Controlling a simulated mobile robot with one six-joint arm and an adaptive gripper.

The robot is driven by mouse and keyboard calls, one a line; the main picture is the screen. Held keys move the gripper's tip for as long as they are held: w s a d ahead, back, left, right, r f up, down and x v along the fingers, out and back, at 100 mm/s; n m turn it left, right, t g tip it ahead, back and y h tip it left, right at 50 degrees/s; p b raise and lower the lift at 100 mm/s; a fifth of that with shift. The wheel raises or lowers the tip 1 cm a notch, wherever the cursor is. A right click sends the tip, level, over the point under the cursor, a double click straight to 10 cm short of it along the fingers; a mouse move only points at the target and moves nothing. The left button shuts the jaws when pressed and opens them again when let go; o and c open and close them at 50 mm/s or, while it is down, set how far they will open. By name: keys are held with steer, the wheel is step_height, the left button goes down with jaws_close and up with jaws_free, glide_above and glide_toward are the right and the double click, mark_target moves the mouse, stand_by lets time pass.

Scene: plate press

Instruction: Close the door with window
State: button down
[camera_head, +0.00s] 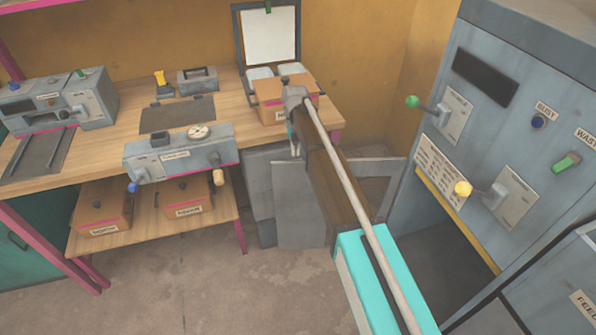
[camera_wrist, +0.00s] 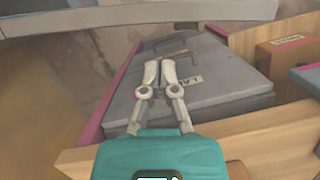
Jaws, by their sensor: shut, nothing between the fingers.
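I cannot make out a door with a window for certain. The tall grey machine (camera_head: 440,60) at the right of the head view has a dark rectangular panel (camera_head: 485,78) on its front; I cannot tell whether it is a window in a door. My arm reaches across the head view toward the table's right end. My gripper (camera_head: 295,150) is small and partly hidden there. In the wrist view my gripper (camera_wrist: 158,78) has its fingers together and empty, in front of a grey lidded case (camera_wrist: 210,95) with a handle. I cannot tell whether it touches the case.
A wooden table (camera_head: 130,95) carries grey devices and an orange box (camera_head: 270,98). More orange boxes (camera_head: 100,210) stand on the low shelf. Grey panels (camera_head: 300,205) stand below the table's right end. Levers stick out from the machine. The floor (camera_head: 200,290) in front is clear.

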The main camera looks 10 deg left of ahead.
mark_target(296, 176)
steer(key=shift+f, duration=0.2)
steer(key=b+x, duration=0.9)
steer(key=shift+s+d+f+b, duration=0.1)
steer(key=shift+s+f+b, duration=0.05)
steer(key=shift+f+b, duration=0.15)
steer(key=shift+s, duration=0.15)
stand_by(0.6)
